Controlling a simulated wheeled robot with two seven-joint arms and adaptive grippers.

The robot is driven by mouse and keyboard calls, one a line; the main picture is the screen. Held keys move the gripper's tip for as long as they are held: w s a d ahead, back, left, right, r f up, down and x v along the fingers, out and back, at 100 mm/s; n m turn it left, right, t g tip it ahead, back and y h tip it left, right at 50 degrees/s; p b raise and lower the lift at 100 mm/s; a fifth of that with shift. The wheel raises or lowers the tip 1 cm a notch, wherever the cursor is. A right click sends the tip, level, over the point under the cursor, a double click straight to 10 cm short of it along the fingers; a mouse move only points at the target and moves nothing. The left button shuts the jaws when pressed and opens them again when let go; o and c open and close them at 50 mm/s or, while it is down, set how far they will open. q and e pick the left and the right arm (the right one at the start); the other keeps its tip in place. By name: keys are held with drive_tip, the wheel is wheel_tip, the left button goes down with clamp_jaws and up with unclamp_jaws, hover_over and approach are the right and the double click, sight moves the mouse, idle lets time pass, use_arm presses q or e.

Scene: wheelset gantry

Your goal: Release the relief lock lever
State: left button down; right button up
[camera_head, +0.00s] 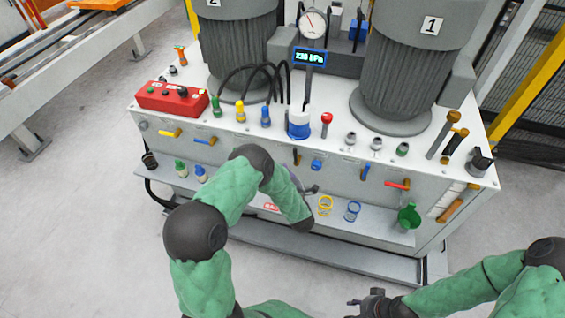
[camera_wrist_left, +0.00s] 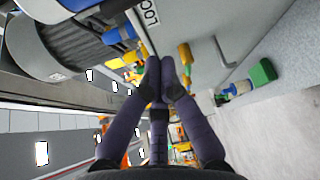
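My left gripper (camera_head: 313,189) is in front of the grey cabinet's front panel, partly hidden by my own forearm in the head view. In the left wrist view, its dark fingers (camera_wrist_left: 161,68) come together at the tips, and I see nothing clearly held between them. A yellow handle (camera_wrist_left: 185,53) is just beyond the fingertips; I cannot tell if they touch. A panel label partly reads "LOC" (camera_wrist_left: 149,12). My right gripper (camera_head: 374,301) is low, away from the cabinet.
A blue lever (camera_head: 364,173) and a red lever (camera_head: 397,185) are on the panel. A red box (camera_head: 172,98) and a gauge (camera_head: 313,24) are on top. The floor at left is clear.

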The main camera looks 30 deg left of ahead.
use_arm(q)
drive_tip(key=v, duration=0.4)
drive_tip(key=shift+s+d+p, duration=0.15)
drive_tip(key=shift+s+p, duration=0.1)
drive_tip(key=shift+p, duration=0.1)
drive_tip(key=shift+f, duration=0.15)
